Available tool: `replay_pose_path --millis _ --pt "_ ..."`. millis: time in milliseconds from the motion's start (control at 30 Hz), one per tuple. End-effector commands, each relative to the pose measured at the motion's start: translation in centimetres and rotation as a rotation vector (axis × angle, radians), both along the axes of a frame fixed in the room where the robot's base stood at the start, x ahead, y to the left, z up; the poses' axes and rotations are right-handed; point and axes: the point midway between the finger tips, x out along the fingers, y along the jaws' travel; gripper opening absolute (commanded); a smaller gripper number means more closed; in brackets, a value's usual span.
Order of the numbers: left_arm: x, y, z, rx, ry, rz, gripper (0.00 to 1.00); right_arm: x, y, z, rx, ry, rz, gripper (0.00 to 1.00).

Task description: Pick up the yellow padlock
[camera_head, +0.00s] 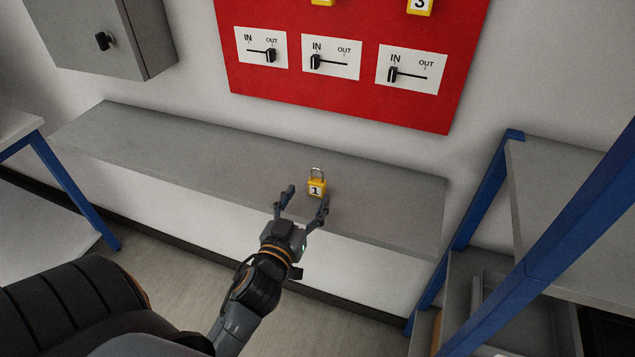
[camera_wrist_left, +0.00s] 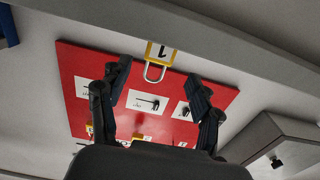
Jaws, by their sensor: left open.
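The yellow padlock (camera_head: 317,188), marked 1 and with a grey shackle, stands upright on the grey shelf (camera_head: 400,208) below the red board. My left gripper (camera_head: 306,199) is open and empty, its two fingers reaching toward the padlock from the front. In the head view the padlock is at or just beyond the fingertips; I cannot tell whether they touch. In the left wrist view the padlock (camera_wrist_left: 157,50) appears upside down, near the gap between the spread fingertips (camera_wrist_left: 158,72). My right gripper is not in view.
The red board (camera_head: 350,100) on the wall carries several IN/OUT sliders, with more yellow padlocks (camera_head: 420,6) at its top. A grey wall box (camera_head: 80,40) is at the upper left. Blue-framed racks (camera_head: 530,250) stand at right and left. The shelf is clear either side of the padlock.

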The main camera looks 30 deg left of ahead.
Motion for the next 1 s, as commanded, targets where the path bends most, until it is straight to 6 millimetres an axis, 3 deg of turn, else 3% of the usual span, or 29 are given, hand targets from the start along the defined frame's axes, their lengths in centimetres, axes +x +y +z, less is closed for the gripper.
replay_pose_path --millis 167,500,767,1000 --pt "1.1 0.2 0.1 0.000 0.000 -0.001 0.64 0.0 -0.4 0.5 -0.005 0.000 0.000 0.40" --pt "5.5 1.1 0.0 0.001 0.000 -0.001 0.64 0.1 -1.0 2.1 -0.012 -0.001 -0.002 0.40" --pt "5.8 1.1 -0.1 0.000 0.001 -0.001 0.64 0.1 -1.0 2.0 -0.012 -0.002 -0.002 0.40" --pt "5.7 1.1 -0.1 0.000 0.001 0.000 0.17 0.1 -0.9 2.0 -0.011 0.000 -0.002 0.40"
